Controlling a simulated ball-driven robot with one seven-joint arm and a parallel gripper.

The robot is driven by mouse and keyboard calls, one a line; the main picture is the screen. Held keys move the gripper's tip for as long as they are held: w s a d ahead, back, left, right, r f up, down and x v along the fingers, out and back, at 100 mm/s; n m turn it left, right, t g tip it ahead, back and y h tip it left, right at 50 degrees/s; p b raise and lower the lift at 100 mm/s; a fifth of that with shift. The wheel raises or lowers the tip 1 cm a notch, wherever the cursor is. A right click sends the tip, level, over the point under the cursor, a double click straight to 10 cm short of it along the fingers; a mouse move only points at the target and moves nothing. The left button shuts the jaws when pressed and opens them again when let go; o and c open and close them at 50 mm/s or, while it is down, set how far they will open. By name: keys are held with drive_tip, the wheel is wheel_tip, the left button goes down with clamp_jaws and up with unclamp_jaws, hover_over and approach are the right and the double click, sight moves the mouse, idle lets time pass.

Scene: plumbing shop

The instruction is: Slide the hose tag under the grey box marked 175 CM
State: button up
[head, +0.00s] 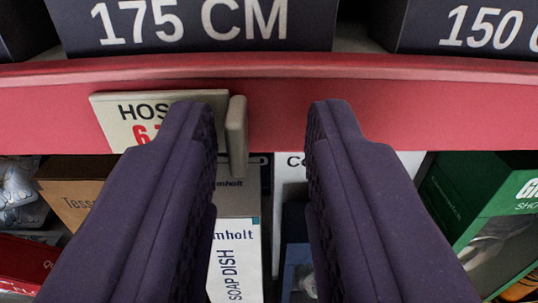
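The grey box marked 175 CM (190,22) stands on the red shelf at the top of the view. The hose tag (115,112) is a cream plate with "HOS" in black and a red number, against the red shelf edge below that box. An upright cream tab (237,135) stands out at its right end. My gripper (268,120) is open, its two dark purple fingers apart in front of the shelf edge. The left finger covers part of the tag, and the tab is in the gap, nearer the left finger. I cannot tell whether they touch.
The red shelf edge (400,98) runs across the view. A dark box marked 150 (465,25) stands right of the 175 CM box, with a gap between. Below are a soap dish box (235,262), a brown box (75,185) and a green box (465,200).

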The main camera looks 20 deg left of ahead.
drive_tip(key=shift+w+d, duration=0.15)
drive_tip(key=shift+d, duration=0.25)
drive_tip(key=shift+a, duration=0.35)
drive_tip(key=shift+s+d, duration=0.2)
drive_tip(key=shift+d, duration=0.1)
drive_tip(key=b+v, duration=0.2)
drive_tip(key=v, duration=0.5)
drive_tip(key=shift+s, duration=0.25)
drive_tip(key=shift+a, duration=0.1)
